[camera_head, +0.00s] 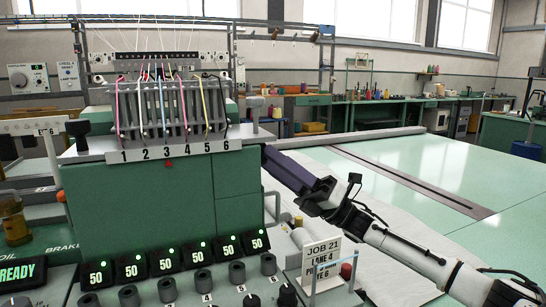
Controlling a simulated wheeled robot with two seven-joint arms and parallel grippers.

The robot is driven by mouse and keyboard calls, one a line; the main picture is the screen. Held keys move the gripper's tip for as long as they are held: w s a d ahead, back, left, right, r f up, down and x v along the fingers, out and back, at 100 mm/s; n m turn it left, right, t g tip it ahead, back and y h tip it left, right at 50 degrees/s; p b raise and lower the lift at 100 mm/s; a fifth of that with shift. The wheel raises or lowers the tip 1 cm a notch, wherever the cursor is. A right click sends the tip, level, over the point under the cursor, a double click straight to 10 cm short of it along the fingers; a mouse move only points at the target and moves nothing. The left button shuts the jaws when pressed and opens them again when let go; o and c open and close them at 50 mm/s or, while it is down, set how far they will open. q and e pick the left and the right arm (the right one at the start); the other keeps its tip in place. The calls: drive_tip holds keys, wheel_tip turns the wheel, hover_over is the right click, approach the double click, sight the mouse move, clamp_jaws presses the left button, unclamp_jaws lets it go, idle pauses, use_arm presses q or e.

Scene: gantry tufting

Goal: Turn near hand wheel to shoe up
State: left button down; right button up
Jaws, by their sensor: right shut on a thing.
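The green tufting machine head (160,200) stands at left centre, with a white strip numbered 1 to 6 (170,150) and coloured yarns above it. My right arm reaches in from the lower right. My right gripper (268,153) has its dark jaws against the right side of the head, near its upper corner. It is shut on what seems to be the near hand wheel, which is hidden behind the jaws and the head. The presser shoe and its height cannot be made out. My left gripper is not in view.
Below the head is a console with several green "50" displays (133,266) and grey knobs. A "JOB 21" card (321,262) stands at its right, below my right arm. A wide pale green table (430,170) with a dark slot lies to the right, mostly clear.

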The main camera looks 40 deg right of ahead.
drive_tip(key=shift+s+a+r+m+g+h+p, duration=0.15)
drive_tip(key=shift+r+m+g+h+p, duration=0.45)
drive_tip(key=shift+m+h+p, duration=1.6)
drive_tip(key=shift+s+d+r+m+g+h+p, duration=0.25)
drive_tip(key=shift+m+g+h+p, duration=0.95)
drive_tip(key=shift+m, duration=2)
drive_tip(key=shift+s+a+r+m+g+h+p, duration=0.2)
drive_tip(key=shift+r+m+g+h+p, duration=0.5)
drive_tip(key=shift+m+h, duration=1.75)
drive_tip(key=shift+w+f+m+y, duration=0.15)
drive_tip(key=shift+w+m+y, duration=0.05)
drive_tip(key=shift+m+y, duration=0.15)
